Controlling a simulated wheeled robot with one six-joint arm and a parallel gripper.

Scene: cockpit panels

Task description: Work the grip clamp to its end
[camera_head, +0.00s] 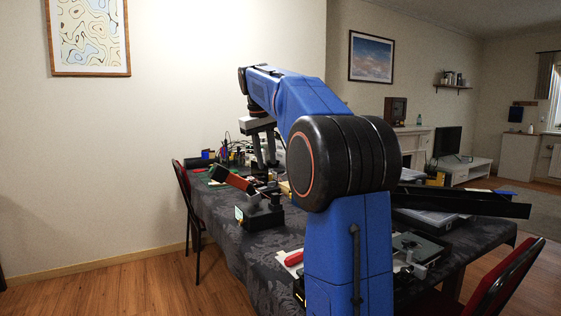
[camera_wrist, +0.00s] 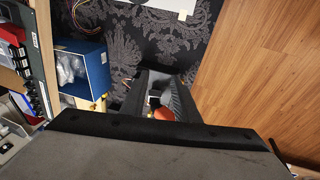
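My gripper (camera_head: 265,150) hangs fingers-down over the far left part of the table, seen partly behind my blue arm. In the wrist view its two dark fingers (camera_wrist: 158,98) stand apart, with a gap between them. A small orange-red part (camera_wrist: 163,114) and a pale piece show in that gap; I cannot tell whether a finger touches them. A red handle (camera_head: 293,258) lies nearer the front. I cannot tell which of these is the grip clamp.
The table (camera_head: 225,218) has a dark patterned cloth and several devices. A blue box (camera_wrist: 88,66) with clear bags stands left of the fingers in the wrist view. A long black tray (camera_head: 460,202) is at the right. Chairs stand at the left (camera_head: 184,195) and front right (camera_head: 510,280).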

